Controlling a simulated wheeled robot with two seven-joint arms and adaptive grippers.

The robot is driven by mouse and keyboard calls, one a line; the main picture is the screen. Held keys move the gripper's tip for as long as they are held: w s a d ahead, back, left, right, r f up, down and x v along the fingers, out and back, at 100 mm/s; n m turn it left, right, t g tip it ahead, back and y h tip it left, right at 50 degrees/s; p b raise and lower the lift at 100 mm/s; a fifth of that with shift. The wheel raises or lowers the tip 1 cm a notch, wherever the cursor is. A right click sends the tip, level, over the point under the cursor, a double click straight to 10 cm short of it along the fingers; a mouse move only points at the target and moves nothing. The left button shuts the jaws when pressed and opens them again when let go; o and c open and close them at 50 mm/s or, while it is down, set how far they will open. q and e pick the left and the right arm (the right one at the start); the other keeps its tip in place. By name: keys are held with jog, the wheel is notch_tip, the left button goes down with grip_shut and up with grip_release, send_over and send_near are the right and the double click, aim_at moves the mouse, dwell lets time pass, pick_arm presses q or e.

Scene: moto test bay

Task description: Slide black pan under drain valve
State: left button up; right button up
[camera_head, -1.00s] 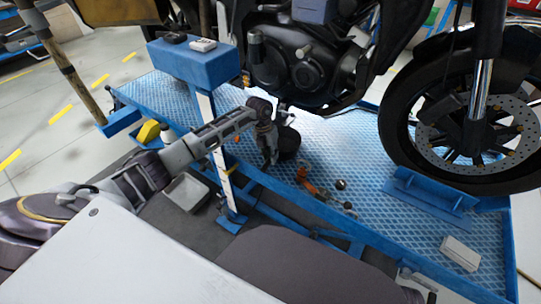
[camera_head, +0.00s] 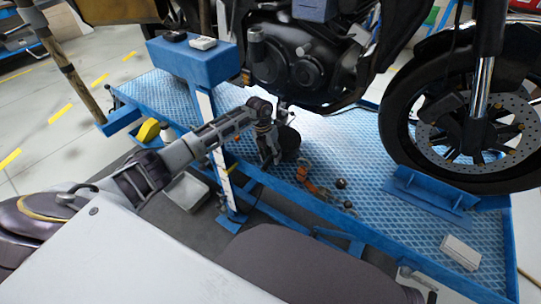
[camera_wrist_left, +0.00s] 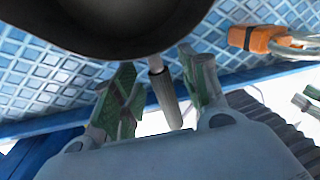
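The black pan (camera_head: 289,144) is on the blue textured platform, below the motorcycle's engine (camera_head: 300,62). It also shows as a dark round shape at the top of the left wrist view (camera_wrist_left: 110,22). Its short grey handle (camera_wrist_left: 166,96) points toward my left gripper (camera_wrist_left: 160,92). The green-padded fingers stand on either side of the handle, with gaps visible, so the gripper looks open around it. In the head view my left gripper (camera_head: 268,150) is just left of the pan and partly overlaps it. I cannot clearly make out the drain valve. My right gripper is out of view.
An orange tool (camera_head: 308,181) and small round parts lie right of the pan. The front wheel (camera_head: 465,115) stands behind a blue chock (camera_head: 430,195). A white box (camera_head: 460,252) lies at front right.

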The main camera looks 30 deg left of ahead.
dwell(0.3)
pick_arm(q)
notch_tip(320, 180, up, 12)
jog(key=a, duration=0.2)
jog(key=shift+a, duration=0.2)
dwell(0.4)
jog(key=shift+s+f, duration=0.1)
dwell(0.4)
